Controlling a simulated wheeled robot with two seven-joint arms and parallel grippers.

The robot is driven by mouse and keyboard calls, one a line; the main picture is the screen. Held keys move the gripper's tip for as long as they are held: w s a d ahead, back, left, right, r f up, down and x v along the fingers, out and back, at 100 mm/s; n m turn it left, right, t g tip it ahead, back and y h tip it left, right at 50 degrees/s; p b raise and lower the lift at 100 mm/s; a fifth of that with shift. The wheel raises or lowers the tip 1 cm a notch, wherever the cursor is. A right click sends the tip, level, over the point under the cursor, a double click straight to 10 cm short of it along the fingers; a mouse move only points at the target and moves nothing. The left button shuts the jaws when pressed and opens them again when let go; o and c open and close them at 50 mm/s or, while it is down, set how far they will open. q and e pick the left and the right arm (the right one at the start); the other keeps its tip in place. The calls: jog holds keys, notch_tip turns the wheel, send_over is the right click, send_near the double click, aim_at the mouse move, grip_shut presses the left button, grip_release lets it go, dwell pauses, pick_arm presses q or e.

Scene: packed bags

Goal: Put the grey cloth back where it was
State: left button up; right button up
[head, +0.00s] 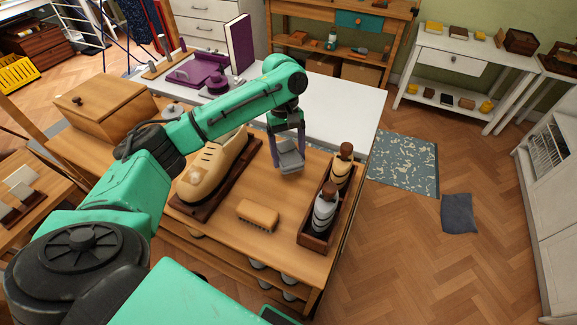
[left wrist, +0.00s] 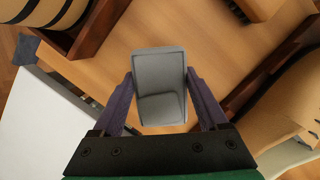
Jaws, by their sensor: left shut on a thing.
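A flat, dark grey cloth (head: 458,213) lies on the wood floor to the right of the table, by the patterned rug. A dark grey patch of it also shows at the upper left of the left wrist view (left wrist: 27,48). My left gripper (head: 287,140) is shut on a small light grey rectangular block (head: 291,157), with a finger on either side. In the left wrist view the grey block (left wrist: 160,75) looks stiff, with a raised rim around a smooth face. It is over the table between the big shoe form and the bottle box. My right gripper is not in view.
The wooden table (head: 225,242) bears a tan shoe form (head: 215,172) on a dark board, a brush (head: 258,214), a box (head: 314,238) with two striped bottles, and a lidded wooden box (head: 105,102). The rug (head: 403,165) lies beyond its right edge.

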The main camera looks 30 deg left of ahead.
aim_at(285, 146)
pick_arm(q)
jog(key=x, duration=0.4)
jog(key=shift+w+a+f, duration=0.25)
jog(key=shift+w+a, duration=0.1)
jog(key=shift+a, duration=0.05)
jog(key=o, duration=1.3)
jog(key=shift+o, duration=0.2)
jog(key=v, duration=1.2)
jog(key=shift+r, duration=0.1)
jog(key=shift+w, duration=0.1)
